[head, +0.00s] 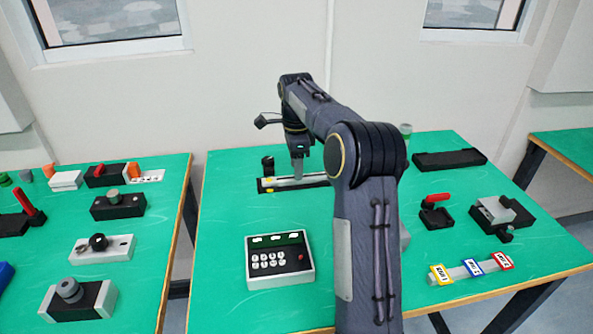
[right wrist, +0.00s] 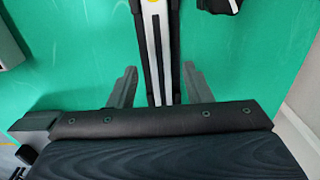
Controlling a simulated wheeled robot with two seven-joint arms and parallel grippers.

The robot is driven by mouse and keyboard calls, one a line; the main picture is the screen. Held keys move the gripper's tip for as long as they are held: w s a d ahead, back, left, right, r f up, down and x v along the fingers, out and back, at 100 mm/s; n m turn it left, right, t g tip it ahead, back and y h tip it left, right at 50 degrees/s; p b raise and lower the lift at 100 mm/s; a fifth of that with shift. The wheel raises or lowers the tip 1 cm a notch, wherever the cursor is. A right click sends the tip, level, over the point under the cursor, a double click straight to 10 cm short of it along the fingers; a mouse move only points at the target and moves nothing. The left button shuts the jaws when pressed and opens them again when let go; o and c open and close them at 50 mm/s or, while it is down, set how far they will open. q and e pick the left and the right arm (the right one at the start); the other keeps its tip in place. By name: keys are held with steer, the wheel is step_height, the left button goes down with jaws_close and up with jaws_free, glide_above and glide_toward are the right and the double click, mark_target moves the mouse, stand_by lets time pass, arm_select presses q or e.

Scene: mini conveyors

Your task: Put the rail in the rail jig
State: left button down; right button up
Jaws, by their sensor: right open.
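A long pale, metallic-looking strip, seemingly the rail (head: 283,183), lies along a long black base, seemingly the rail jig (head: 262,187), at the back left of the middle table. In the right wrist view the strip (right wrist: 164,60) runs along the black base (right wrist: 174,50); I cannot tell how well it is seated. My right gripper (head: 297,175) points down over it, and my arm hides the far right end. In the right wrist view the open fingers (right wrist: 159,82) stand on either side of the strip, with nothing gripped. My left gripper is not in view.
A button box (head: 280,262) stands in front. A bar with yellow, blue and red tags (head: 470,270) lies at the front right. A long black block (head: 449,158) lies at the back right. A small black block (head: 267,164) stands near the strip's left end.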

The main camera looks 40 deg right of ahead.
step_height(320, 180, up, 9)
steer(key=p, duration=0.2)
steer(key=s+a+r+n+t+y, duration=0.1)
steer(key=s+a+r+n+t, duration=0.2)
steer(key=s+n, duration=0.35)
steer(key=s+a+f+n+t+y, duration=0.1)
steer(key=s+a+f+n, duration=0.2)
steer(key=s+a+n, duration=0.2)
steer(key=s+a+f+n+y, duration=0.1)
steer(key=s+a+f+n, duration=0.3)
steer(key=s+a, duration=0.5)
steer(key=s+a+f+n+t, duration=0.1)
steer(key=s+a+f+n, duration=0.3)
steer(key=s, duration=0.5)
steer(key=shift+a+f+n+t+y, duration=0.15)
steer(key=shift+a+n+y, duration=0.05)
steer(key=shift+a+n, duration=0.55)
steer(key=shift+a+f+n+t+y, duration=0.1)
steer(key=shift+a+n+t+y, duration=0.1)
steer(key=shift+a+n, duration=0.45)
step_height(320, 180, up, 7)
steer(key=p, duration=0.7)
